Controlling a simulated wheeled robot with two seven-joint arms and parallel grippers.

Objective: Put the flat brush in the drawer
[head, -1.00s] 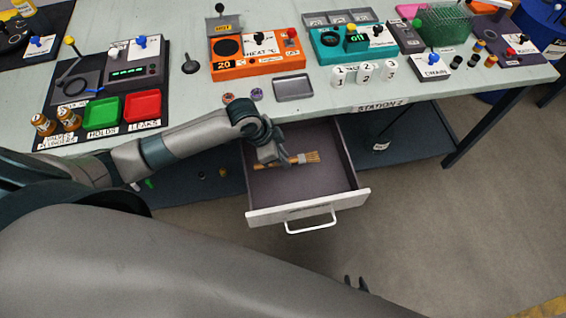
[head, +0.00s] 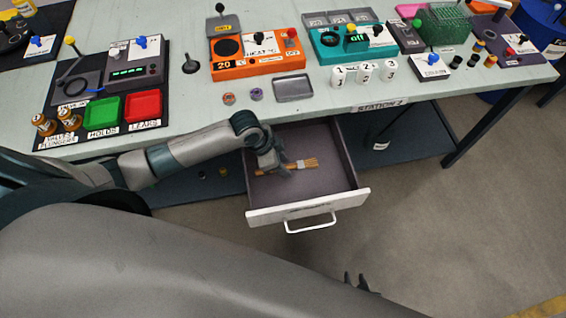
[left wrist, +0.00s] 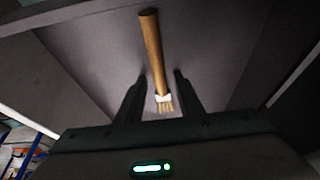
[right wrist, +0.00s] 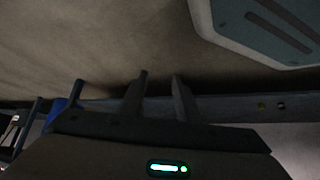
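The flat brush (head: 288,167) has a wooden handle, a pale band and tan bristles. In the left wrist view the brush (left wrist: 153,50) lies between and beyond the fingers, with gaps on both sides. My left gripper (head: 279,168) is open just over the brush in the drawer; it also shows in the left wrist view (left wrist: 160,85). My right gripper (right wrist: 160,82) is open and empty; its fingertips show at the bottom of the head view (head: 356,281).
The drawer's white front and handle (head: 311,224) stick out from under the table (head: 190,90). On the table are an orange heater box (head: 255,55), a teal box (head: 350,42), a grey tray (head: 293,88), and green (head: 103,112) and red (head: 142,105) trays.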

